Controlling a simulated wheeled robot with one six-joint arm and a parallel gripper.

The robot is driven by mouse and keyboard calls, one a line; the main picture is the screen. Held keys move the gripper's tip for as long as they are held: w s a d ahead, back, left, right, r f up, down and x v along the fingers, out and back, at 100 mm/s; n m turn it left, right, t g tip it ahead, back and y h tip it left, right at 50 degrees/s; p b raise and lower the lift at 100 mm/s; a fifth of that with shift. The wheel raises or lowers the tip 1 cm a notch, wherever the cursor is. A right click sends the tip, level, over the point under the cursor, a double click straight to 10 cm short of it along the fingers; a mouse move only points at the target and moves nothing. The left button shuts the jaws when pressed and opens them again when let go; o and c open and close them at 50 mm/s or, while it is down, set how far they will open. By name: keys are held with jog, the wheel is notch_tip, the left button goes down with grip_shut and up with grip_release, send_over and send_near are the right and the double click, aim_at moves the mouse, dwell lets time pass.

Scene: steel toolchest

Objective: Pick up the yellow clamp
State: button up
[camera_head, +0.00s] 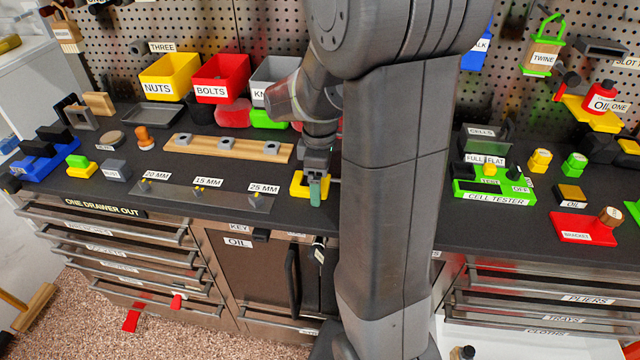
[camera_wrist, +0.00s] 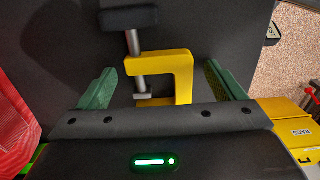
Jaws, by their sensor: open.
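The yellow clamp (camera_wrist: 183,72) lies on the dark bench top, a C-shaped frame with a grey screw and a black handle bar. In the wrist view it sits between the two green fingers of my gripper (camera_wrist: 165,88), with a gap on each side. The black handle points away from my gripper. In the head view the clamp (camera_head: 297,187) shows as a yellow patch at the bench's front edge, partly hidden by my gripper (camera_head: 315,185), which is above it. My gripper is open and empty.
A wooden rail (camera_head: 228,148) with grey blocks and a metal strip (camera_head: 190,194) with size labels lie to the left. A green cell tester (camera_head: 494,197) stands to the right. Yellow and red bins (camera_head: 220,78) are behind. My arm hides part of the bench.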

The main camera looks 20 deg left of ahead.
jog(key=shift+r, duration=0.1)
jog(key=c, duration=1.4)
